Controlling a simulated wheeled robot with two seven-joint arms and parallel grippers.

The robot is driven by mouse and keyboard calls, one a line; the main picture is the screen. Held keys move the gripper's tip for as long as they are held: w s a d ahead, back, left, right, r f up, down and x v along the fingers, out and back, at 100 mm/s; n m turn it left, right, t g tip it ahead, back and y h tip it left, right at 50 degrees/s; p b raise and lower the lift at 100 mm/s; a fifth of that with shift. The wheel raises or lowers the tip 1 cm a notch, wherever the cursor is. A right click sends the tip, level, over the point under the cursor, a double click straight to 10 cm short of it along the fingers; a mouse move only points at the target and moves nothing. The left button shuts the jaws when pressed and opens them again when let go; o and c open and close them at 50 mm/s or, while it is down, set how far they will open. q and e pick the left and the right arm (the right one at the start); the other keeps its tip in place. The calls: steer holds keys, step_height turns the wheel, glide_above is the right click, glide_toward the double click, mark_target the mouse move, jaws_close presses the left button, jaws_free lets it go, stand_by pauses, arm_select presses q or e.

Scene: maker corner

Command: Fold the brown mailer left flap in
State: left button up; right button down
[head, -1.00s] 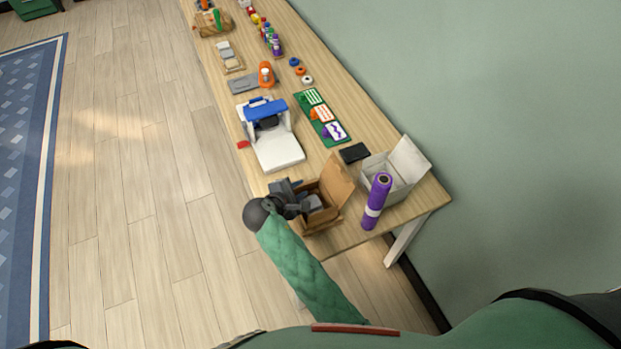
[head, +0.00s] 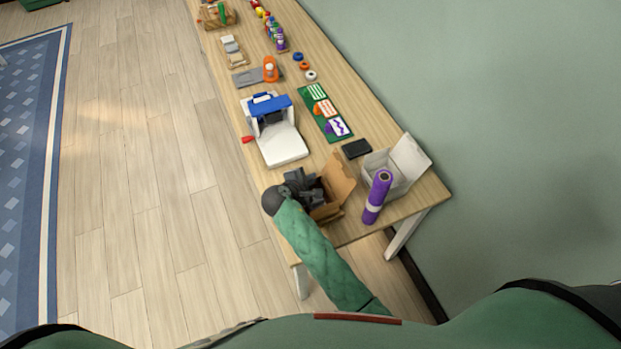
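The brown mailer (head: 340,178) is an open cardboard box near the table's front end, with a large flap standing up at its back right. My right gripper (head: 308,187), dark grey, is over the mailer's left side and opening. It hides the left flap and much of the inside, so I cannot tell how that flap lies or whether the gripper touches it. The fingers are too small and dark to tell if they are open or shut. My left gripper is not in view.
A purple roll (head: 377,196) stands close to the mailer's right, before an open white box (head: 407,160). A black flat item (head: 356,148) lies behind. A white and blue machine (head: 281,146) and a green mat (head: 322,112) are farther back. A wall borders the table's right.

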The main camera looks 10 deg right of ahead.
steer(key=shift+s+f+b, duration=0.2)
steer(key=shift+f+b, duration=0.15)
steer(key=shift+b, duration=0.2)
steer(key=shift+m+t+b, duration=0.3)
steer(key=shift+t, duration=0.2)
steer(key=shift+r, duration=0.15)
steer(key=c, duration=1.7)
jaws_free()
steer(key=shift+s, duration=0.1)
